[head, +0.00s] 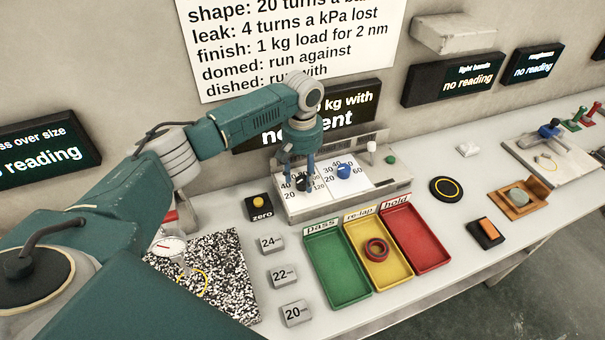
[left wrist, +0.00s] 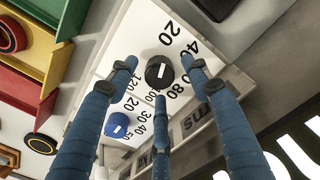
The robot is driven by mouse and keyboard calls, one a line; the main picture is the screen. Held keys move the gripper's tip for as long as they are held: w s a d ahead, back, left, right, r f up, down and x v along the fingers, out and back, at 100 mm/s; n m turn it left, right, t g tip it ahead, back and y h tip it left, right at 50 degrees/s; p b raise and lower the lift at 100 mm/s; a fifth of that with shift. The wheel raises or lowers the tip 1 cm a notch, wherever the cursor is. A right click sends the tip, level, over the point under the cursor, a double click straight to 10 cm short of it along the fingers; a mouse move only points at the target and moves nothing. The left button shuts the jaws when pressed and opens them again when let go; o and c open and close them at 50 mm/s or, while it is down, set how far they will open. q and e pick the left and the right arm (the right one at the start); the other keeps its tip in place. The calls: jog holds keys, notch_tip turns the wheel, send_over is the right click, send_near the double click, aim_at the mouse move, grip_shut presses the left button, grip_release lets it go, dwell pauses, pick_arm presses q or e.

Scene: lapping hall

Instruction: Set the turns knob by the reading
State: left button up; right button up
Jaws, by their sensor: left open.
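A black knob (head: 302,184) sits on the white dial plate of the control box (head: 292,212), with numbers from 20 to 120 around it. It also shows in the left wrist view (left wrist: 160,71), with a short white mark on its face; which number this points to I cannot tell. A label beside it, partly hidden, ends in letters like "rns". A blue knob (head: 344,171) with its own scale is to its right. My left gripper (head: 299,164) is open, pointing down, its three fingers spread around the black knob; contact is not visible. My right gripper is out of view.
A wall sign (head: 290,45) gives turns and load rules, partly hidden by my arm. Several displays read "no reading" (head: 45,150); one behind my arm (head: 350,110) is partly covered. Green, yellow and red trays (head: 335,290) stand in front; the yellow one holds a red ring (head: 376,249).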

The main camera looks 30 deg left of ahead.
pick_arm(q)
jog(key=shift+f, duration=0.15)
jog(key=shift+c, duration=0.3)
jog(key=c, duration=1.1)
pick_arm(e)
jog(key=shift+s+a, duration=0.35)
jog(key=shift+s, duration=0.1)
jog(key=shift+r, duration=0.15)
pick_arm(q)
jog(key=shift+r+m+p, duration=0.2)
jog(key=shift+m+p, duration=0.6)
jog(key=shift+p, duration=0.25)
jog(key=shift+m+p, duration=0.7)
jog(key=shift+m, duration=0.1)
jog(key=m+p, duration=0.1)
jog(key=m, duration=0.2)
jog(key=shift+f+p, duration=0.1)
jog(key=shift+p, duration=0.25)
jog(key=shift+m+p, duration=0.45)
jog(key=shift+m, duration=0.75)
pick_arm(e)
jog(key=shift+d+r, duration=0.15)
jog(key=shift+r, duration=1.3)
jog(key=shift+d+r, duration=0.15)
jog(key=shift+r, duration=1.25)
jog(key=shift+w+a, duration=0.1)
